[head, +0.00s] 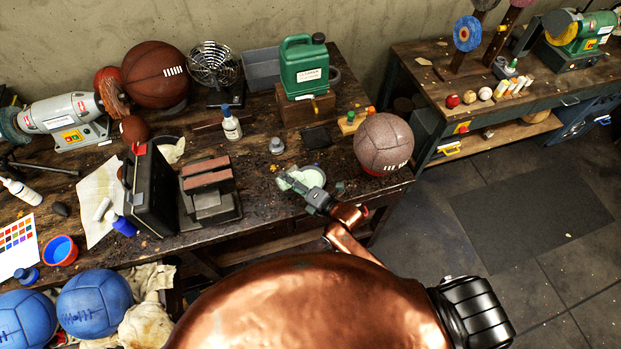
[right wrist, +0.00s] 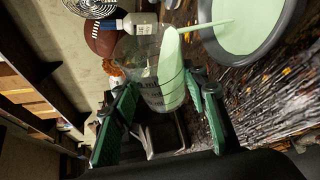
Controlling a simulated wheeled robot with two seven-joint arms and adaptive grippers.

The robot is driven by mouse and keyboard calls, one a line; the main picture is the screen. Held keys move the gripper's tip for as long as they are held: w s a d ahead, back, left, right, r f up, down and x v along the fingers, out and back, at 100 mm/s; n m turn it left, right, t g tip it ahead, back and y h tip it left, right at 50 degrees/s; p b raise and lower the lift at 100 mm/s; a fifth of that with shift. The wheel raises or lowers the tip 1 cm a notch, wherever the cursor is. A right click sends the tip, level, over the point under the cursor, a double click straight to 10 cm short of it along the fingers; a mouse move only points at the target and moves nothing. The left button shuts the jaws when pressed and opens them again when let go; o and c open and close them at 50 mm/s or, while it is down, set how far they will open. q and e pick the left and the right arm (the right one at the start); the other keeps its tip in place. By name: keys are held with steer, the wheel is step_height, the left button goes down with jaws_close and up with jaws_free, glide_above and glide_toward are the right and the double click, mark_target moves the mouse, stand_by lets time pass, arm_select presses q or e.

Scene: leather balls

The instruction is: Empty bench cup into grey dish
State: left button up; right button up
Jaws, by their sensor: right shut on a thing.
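My right gripper (head: 304,189) is over the bench's front edge. In the right wrist view, its green fingers (right wrist: 162,98) are shut on a clear cup (right wrist: 143,68) with printed marks. The cup is tipped over, with pale green liquid (right wrist: 172,75) along one side. A thin pale green stream (right wrist: 207,25) runs from its rim into the grey dish (right wrist: 287,45). The dish holds a pool of the same green liquid. In the head view the dish (head: 324,183) is partly hidden by my gripper. My left gripper is not in view.
A speckled ball (head: 383,144) sits right of the dish. A black case (head: 151,190) and a block with brown pads (head: 209,188) stand to the left. A small grey weight (head: 277,145), a white bottle (head: 231,124) and a green canister (head: 304,68) stand behind.

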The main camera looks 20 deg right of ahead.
steer(key=shift+f+b, duration=0.1)
steer(key=shift+b, duration=0.25)
steer(key=shift+w+d+r+m+y+b, duration=0.1)
steer(key=shift+d+r+m+y+b, duration=0.15)
steer(key=shift+d+m, duration=0.2)
steer(key=shift+w+d+r+m+y+b, duration=0.15)
steer(key=shift+d+r+m+b, duration=0.1)
steer(key=shift+d+m, duration=0.15)
stand_by(1.4)
steer(key=shift+d+r+m+t+y+b, duration=0.3)
steer(key=shift+m+y+b, duration=0.2)
steer(key=shift+m, duration=0.15)
stand_by(1.3)
steer(key=shift+f+b, duration=0.15)
steer(key=shift+b, duration=0.2)
steer(key=shift+r+p, duration=0.2)
steer(key=shift+p, duration=0.1)
steer(key=shift+s+a+f+n+h+p, duration=0.1)
steer(key=shift+a+f+n+h+p, duration=0.1)
steer(key=shift+a+n+h+p, duration=0.25)
steer(key=shift+s+a+f+n+h+p, duration=0.1)
steer(key=shift+a+f+n+h+p, duration=0.2)
steer(key=shift+n+p, duration=0.35)
steer(key=shift+a+f, duration=0.2)
steer(key=shift+a, duration=0.1)
steer(key=shift+f, duration=0.1)
